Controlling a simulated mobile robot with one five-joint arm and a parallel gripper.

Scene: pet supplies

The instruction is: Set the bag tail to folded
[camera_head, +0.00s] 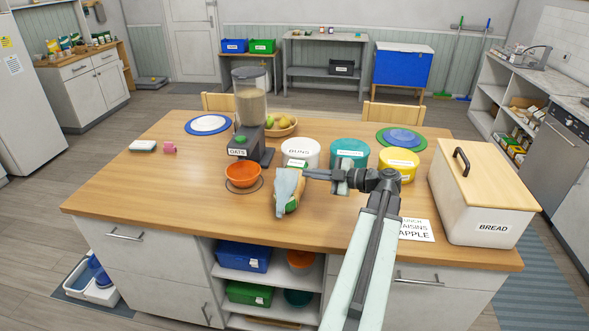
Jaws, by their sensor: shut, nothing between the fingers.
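The bag (294,203), green and orange with a pale label at its top, stands on the wooden island near its front edge. My arm reaches up from the bottom of the view and turns left at its dark joint. My gripper (281,208), pale blue-grey, points down in front of the bag and covers much of its left side. It is shut and appears empty. Whether it touches the bag cannot be told. The bag's tail cannot be made out clearly, so its state is unclear.
An orange bowl (242,175) and an oats dispenser (249,110) stand left of the bag. White (300,153), teal (350,152) and yellow (399,163) tubs stand behind it. A bread box (484,195) and a printed card (416,230) lie right. The island's left front is clear.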

